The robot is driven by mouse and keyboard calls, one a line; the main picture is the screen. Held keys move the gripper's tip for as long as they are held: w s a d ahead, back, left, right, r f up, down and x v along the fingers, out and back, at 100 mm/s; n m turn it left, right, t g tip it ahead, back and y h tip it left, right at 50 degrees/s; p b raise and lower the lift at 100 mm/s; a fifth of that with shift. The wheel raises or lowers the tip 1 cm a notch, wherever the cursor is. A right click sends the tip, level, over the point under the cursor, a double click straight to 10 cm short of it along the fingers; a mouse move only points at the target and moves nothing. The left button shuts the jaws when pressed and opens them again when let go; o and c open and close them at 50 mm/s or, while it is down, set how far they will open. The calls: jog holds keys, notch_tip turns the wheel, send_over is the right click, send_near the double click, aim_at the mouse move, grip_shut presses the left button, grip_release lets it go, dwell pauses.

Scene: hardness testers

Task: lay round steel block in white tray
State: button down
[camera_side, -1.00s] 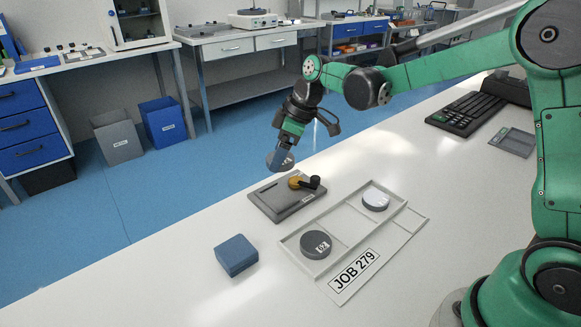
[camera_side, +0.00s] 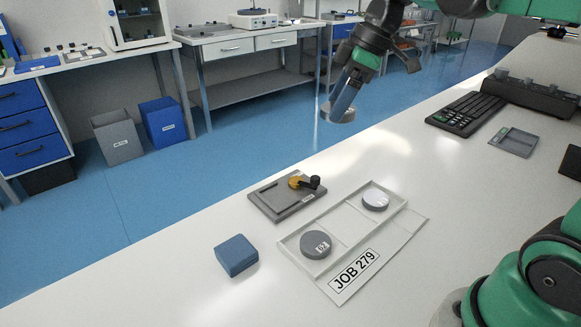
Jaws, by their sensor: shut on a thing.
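My gripper (camera_side: 343,101) is shut on a round steel block (camera_side: 338,114), a short grey disc held tilted in the air. It is above and behind the white tray, toward the far edge of the table. The white tray (camera_side: 335,225) lies on the table with a "JOB 279" label at its front. A dark grey disc (camera_side: 316,244) with white marking lies in its left part. A bright silver disc (camera_side: 376,199) lies in its right part. The fingertips are partly hidden by the gripper's own body.
A grey fixture (camera_side: 284,203) with an orange knob and black lever stands left of the tray. A blue box (camera_side: 236,255) lies at the front left. A keyboard (camera_side: 468,110) and a small grey plate (camera_side: 513,142) are at the right.

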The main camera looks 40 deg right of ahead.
send_over(341, 223)
jog(key=d, duration=0.1)
jog(key=f, duration=1.4)
jog(key=s+f, duration=0.1)
jog(key=f, duration=0.6)
jog(key=shift+c, duration=1.1)
grip_release()
jog(key=shift+r, duration=0.1)
